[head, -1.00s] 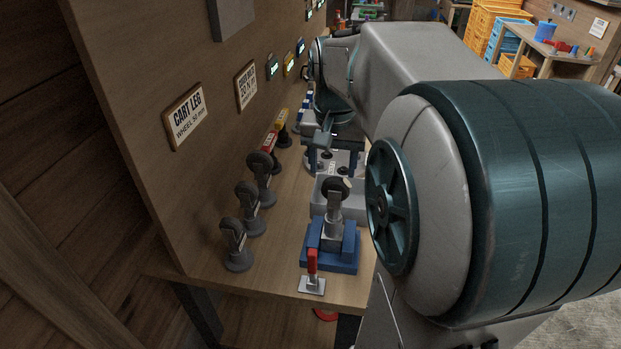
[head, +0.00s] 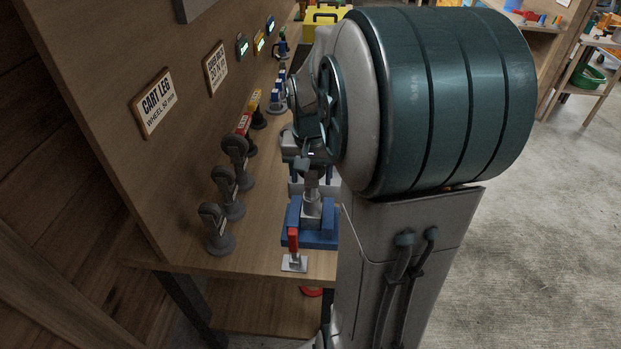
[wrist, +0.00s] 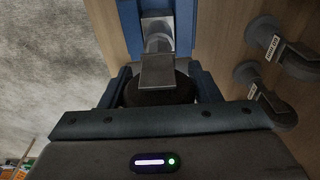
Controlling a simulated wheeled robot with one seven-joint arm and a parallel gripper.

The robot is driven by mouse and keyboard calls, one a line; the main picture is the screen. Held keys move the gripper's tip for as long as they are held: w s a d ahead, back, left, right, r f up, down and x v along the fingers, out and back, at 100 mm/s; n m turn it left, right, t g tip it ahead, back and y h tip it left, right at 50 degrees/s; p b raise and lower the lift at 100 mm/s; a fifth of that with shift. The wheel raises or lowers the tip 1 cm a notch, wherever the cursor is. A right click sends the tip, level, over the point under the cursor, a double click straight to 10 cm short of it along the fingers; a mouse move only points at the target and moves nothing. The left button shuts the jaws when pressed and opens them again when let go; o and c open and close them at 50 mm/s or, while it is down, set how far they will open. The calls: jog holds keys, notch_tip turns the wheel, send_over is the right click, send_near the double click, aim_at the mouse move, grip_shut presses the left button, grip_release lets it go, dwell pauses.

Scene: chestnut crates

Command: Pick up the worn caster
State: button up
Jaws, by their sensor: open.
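The worn caster (head: 311,183) stands upright in a blue fixture (head: 318,238) on the bench, its grey stem down and its wheel end up. In the wrist view its black wheel (wrist: 160,93) and grey metal fork (wrist: 157,70) show between the two dark fingers of my gripper (wrist: 162,86). The fingers are open, one on each side of the wheel; I cannot tell whether they touch it. In the head view my arm hides most of my gripper and part of the wheel.
Several dark casters, one of them here (head: 216,228), stand in a row left of the fixture, near the sign board (head: 152,104). A red-handled clamp (head: 293,245) is at the fixture's front. A grey bin and blue stand lie behind it, partly hidden.

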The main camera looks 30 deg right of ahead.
grip_shut()
jog(key=shift+r, duration=0.5)
jog(key=r, duration=0.3)
jog(key=shift+d+r+b, duration=0.25)
jog(key=shift+b, duration=0.1)
jog(key=s+d+r, duration=0.1)
jog(key=d+r, duration=0.5)
jog(key=d, duration=0.5)
jog(key=shift+r+b, duration=0.3)
jog(key=shift+b, duration=0.15)
